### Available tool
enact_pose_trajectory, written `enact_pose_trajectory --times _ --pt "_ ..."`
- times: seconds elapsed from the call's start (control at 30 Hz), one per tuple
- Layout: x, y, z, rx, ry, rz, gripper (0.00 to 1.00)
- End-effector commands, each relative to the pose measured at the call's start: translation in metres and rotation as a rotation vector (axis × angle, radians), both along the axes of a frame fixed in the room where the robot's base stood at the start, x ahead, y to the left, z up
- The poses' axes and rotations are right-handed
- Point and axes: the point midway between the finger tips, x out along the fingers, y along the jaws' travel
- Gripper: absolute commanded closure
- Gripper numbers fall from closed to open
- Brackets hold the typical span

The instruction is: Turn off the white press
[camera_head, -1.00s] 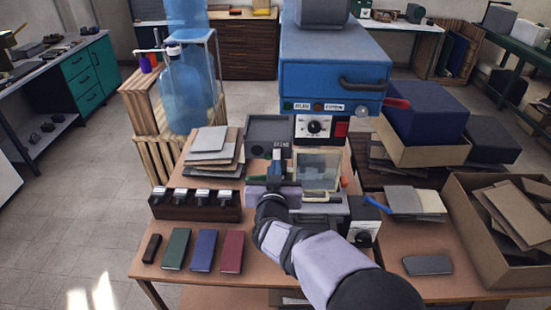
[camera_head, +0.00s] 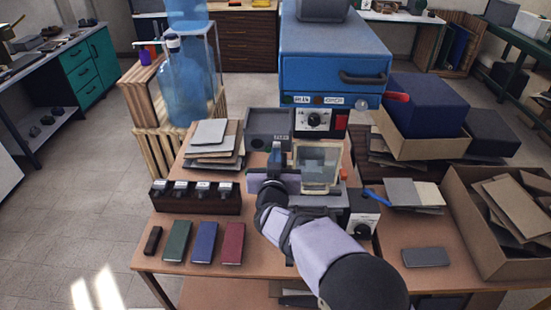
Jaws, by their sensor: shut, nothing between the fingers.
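A small press-like machine stands on the table behind my gripper, with a clear framed window (camera_head: 318,165). A light control box (camera_head: 363,214) with a dark knob is on its right side, with a blue lever (camera_head: 377,197) beside it. I take this as the white press, but my arm hides much of its body. My gripper (camera_head: 275,156) is shut and empty, left of the window and in front of a dark grey box (camera_head: 268,124). I cannot tell whether it touches anything. The control box stands to the right of my forearm.
A large blue machine (camera_head: 335,62) with a dial panel and red lever (camera_head: 396,97) stands behind. Books (camera_head: 205,243) and a dark rack (camera_head: 195,203) lie left. A grey slab (camera_head: 427,257) and an open carton (camera_head: 482,242) are right. The front right tabletop is partly clear.

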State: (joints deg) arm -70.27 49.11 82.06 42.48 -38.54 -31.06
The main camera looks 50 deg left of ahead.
Motion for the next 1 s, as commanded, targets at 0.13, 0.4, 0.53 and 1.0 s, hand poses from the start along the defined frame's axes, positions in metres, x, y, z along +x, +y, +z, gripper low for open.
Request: enact_pose_trajectory --times 0.13,0.4,0.53,1.0 --pt "0.0029 0.0025 -0.0109 0.035 -0.033 0.0 1.0" --pt "0.006 0.005 -0.0124 0.1 -0.099 -0.001 1.0" --pt "0.0064 0.0052 -0.0131 0.132 -0.131 -0.001 1.0" --pt "0.0078 0.0051 -0.0058 0.217 -0.217 -0.002 1.0"
